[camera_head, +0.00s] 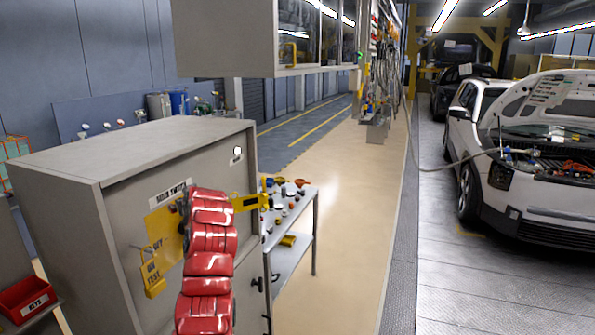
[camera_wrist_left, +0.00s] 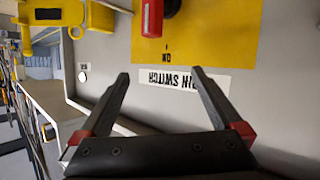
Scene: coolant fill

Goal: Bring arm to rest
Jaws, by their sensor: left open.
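My left gripper (camera_wrist_left: 160,105) is open in the left wrist view. Nothing is between its two black fingers but the cabinet face behind them. The fingers point at the grey cabinet (camera_head: 90,165), at the main switch label (camera_wrist_left: 183,80), which appears upside down. A red handle (camera_wrist_left: 151,17) is on the yellow plate (camera_wrist_left: 205,30), beyond the fingertips and apart from them. In the head view a red segmented shape (camera_head: 208,262) rises in front of the cabinet and covers part of the yellow plate (camera_head: 162,240). The left fingertips cannot be made out there. My right gripper is not in view.
A cart (camera_head: 315,235) with small parts stands right of the cabinet. A red bin (camera_head: 25,298) is at the lower left. An overhead cabinet (camera_head: 225,40) hangs above. A white car (camera_head: 490,190) with its hood up is at the right. The aisle floor between is clear.

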